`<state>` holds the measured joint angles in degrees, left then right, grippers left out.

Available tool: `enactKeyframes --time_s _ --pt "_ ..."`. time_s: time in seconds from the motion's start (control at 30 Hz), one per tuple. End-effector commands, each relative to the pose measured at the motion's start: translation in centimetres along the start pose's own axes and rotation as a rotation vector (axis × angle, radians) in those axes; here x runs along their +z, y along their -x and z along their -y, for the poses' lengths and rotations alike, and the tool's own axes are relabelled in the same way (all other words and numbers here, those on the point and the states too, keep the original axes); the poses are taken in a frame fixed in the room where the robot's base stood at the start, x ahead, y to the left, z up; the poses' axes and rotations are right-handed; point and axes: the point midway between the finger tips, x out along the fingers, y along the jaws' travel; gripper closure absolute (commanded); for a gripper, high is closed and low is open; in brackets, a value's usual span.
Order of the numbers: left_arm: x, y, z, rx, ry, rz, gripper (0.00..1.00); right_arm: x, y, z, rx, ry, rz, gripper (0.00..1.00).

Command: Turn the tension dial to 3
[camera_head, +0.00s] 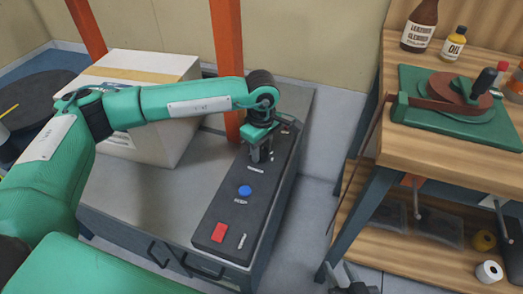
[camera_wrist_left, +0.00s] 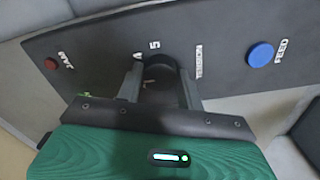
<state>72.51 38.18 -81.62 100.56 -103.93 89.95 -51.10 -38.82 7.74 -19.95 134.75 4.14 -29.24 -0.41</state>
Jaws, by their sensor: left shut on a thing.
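The dark control panel (camera_head: 222,205) lies on top of a grey cabinet. My left gripper (camera_head: 261,152) points down at the panel's far part. In the left wrist view my left gripper (camera_wrist_left: 161,88) has its two fingers on either side of the dark round tension dial (camera_wrist_left: 160,70), shut on it. The TENSION label (camera_wrist_left: 198,62) is beside the dial. A 5 and what looks like a partly hidden 4 show at its edge. The other numbers and the pointer setting cannot be read. A dark part, apparently my right gripper (camera_head: 352,283), shows at the bottom edge, its fingers unclear.
A cardboard box (camera_head: 165,140) stands left, beside orange posts. A wooden workbench (camera_head: 440,140) is at right.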

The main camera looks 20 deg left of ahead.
Motion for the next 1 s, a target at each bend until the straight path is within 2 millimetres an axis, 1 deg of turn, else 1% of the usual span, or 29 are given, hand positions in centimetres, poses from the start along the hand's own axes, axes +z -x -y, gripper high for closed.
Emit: enactKeyframes --time_s 0.2,0.57,0.6,0.67,0.7,1.0 --pt "-0.03 0.03 -0.03 0.001 -0.032 0.0 0.85 -0.08 -0.11 0.37 -0.009 -0.004 -0.032 0.64" --pt "-0.03 0.06 -0.03 0.001 -0.035 0.0 0.85 -0.16 -0.11 0.42 -0.01 -0.005 -0.037 0.64" --pt "-0.03 0.06 -0.03 0.001 -0.035 0.0 0.6 -0.17 -0.11 0.42 -0.01 -0.005 -0.037 0.64" --pt "-0.03 0.06 -0.03 0.001 -0.034 0.0 0.49 -0.17 -0.11 0.42 -0.01 -0.005 -0.037 0.64" --pt "-0.03 0.05 -0.02 0.001 -0.034 0.0 0.41 -0.18 -0.11 0.41 -0.01 -0.005 -0.037 0.64" --pt "-0.02 0.14 -0.01 0.0 -0.034 0.0 0.41 -0.18 -0.1 0.41 -0.01 -0.005 -0.036 0.64"
